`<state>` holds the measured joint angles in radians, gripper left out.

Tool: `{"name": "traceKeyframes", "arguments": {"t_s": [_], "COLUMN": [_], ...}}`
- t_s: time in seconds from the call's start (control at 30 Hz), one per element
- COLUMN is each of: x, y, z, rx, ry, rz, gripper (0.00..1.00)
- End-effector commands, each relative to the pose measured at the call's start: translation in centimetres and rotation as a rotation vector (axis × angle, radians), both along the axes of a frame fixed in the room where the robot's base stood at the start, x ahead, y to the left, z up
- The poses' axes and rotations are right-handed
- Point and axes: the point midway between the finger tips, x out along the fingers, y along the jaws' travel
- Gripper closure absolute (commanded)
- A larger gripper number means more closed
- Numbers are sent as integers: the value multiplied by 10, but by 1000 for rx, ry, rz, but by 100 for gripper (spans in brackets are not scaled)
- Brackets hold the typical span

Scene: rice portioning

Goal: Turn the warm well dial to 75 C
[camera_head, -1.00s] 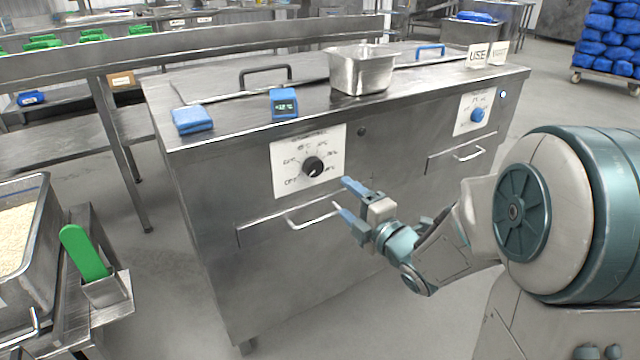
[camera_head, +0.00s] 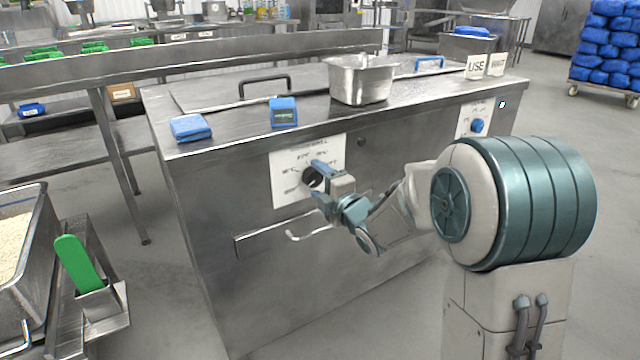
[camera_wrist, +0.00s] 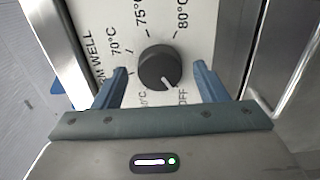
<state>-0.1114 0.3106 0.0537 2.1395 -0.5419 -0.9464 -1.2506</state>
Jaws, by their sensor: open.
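The warm well dial (camera_wrist: 159,67) is a round black knob on a white label plate (camera_wrist: 200,40) marked OFF, 70, 75 and 80 °C. In the wrist view its white pointer mark faces the lower right, towards OFF. In the head view the dial (camera_head: 311,178) is partly hidden by my gripper. My gripper (camera_head: 318,180) is in front of the counter's face, at the dial. In the wrist view its two blue fingers (camera_wrist: 160,75) are open, one on each side of the dial, with gaps visible. Contact cannot be made out.
A drawer handle (camera_head: 310,234) sits below the dial. A second, blue dial (camera_head: 478,125) is at the right. On the counter (camera_head: 230,140) are a steel pan (camera_head: 360,82), a blue display unit (camera_head: 283,112) and a blue cloth (camera_head: 190,127). A green-handled tool (camera_head: 78,262) stands at left.

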Motion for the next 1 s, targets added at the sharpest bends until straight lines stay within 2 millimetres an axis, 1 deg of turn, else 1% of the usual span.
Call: {"name": "traceKeyframes", "arguments": {"t_s": [0.07,0.1,0.17,0.2,0.23,0.27,0.5,0.67,0.87,1.0], "x": [0,0,0,0,0,0,0,0,0,0], "y": [0,0,0,0,0,0,-1,-1,-1,-1], "z": [0,0,0,0,0,0,0,-1,-1,-1], "rx": [0,0,0,0,0,0,7,44,146,247], "ry": [0,0,0,0,0,0,5,30,99,167], "rz": [0,0,0,0,0,0,0,-1,-2,-1], "gripper": [34,37,53,65,73,79,78,78,78,78]}}
